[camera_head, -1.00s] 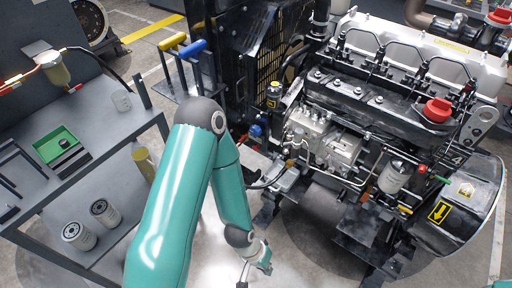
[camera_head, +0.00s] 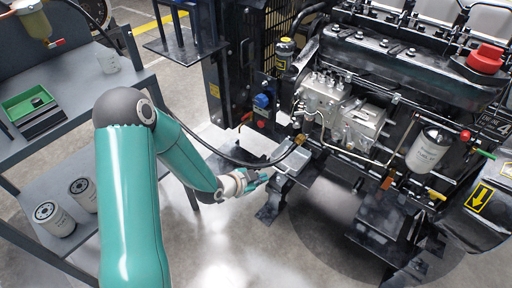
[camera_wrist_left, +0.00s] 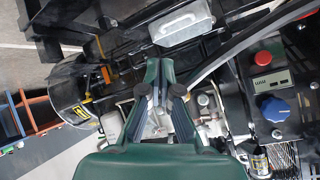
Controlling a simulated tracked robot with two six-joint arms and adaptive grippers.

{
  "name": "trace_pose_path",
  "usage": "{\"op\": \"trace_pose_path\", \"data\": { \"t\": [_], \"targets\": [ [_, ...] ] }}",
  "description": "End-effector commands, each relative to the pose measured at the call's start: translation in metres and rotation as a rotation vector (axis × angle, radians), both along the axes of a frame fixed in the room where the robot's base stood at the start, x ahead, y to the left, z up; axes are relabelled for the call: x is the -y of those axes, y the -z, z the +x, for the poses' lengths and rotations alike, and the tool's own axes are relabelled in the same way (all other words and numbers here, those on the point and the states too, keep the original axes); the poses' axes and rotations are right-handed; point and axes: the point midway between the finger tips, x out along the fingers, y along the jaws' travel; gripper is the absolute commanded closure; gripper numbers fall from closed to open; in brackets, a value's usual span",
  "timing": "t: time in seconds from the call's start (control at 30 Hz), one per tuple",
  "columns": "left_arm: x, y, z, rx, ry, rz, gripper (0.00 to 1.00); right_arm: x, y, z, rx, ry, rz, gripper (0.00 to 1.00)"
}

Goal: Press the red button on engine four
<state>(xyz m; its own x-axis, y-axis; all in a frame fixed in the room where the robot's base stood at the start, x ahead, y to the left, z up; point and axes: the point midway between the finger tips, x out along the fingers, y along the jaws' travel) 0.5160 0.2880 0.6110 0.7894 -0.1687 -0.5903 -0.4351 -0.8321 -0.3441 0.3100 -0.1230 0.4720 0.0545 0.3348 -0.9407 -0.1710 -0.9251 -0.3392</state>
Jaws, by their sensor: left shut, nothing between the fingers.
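Engine four (camera_head: 375,85) fills the right of the head view, with a "4" on its right end. Its red button (camera_wrist_left: 264,58) shows in the left wrist view at the upper right, on a dark panel above a small display and a blue knob (camera_wrist_left: 275,109). In the head view the blue knob (camera_head: 262,101) is at the engine's left end, with a small red part (camera_head: 261,123) just below it. My left gripper (camera_head: 262,179) is shut and empty, in front of the engine's lower left. Its fingers (camera_wrist_left: 164,85) are apart from the button. My right gripper is not in view.
A grey metal cart (camera_head: 150,158) with a green tray (camera_head: 30,103) and white filters (camera_head: 82,193) stands at the left. A black hose (camera_head: 215,152) runs past my left gripper to the engine. A red cap (camera_head: 486,58) tops the engine. Open floor lies below.

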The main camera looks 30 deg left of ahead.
Motion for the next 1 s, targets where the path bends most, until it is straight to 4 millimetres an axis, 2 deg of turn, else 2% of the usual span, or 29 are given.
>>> {"op": "trace_pose_path", "data": {
  "t": [0.03, 0.1, 0.2, 0.3, 0.4, 0.6, 1.0],
  "targets": [
    [-0.024, 0.019, 0.011, 0.095, 0.027, 0.096, 1.00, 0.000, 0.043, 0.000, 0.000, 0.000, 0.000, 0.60],
    [-0.050, 0.013, 0.022, 0.223, 0.078, 0.245, 1.00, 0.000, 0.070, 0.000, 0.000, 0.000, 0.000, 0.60],
    [-0.083, 0.002, 0.029, 0.378, 0.139, 0.463, 1.00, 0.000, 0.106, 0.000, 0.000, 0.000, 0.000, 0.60],
    [-0.108, -0.010, 0.029, 0.497, 0.188, 0.663, 1.00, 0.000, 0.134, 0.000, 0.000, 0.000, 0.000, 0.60],
    [-0.124, -0.021, 0.026, 0.577, 0.224, 0.821, 1.00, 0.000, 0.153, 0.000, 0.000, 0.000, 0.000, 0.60],
    [-0.136, -0.036, 0.021, 0.649, 0.260, 0.981, 1.00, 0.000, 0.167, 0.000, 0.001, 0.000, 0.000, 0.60],
    [-0.137, -0.039, 0.021, 0.654, 0.264, 0.993, 1.00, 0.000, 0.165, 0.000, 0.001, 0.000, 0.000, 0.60]
  ]
}}
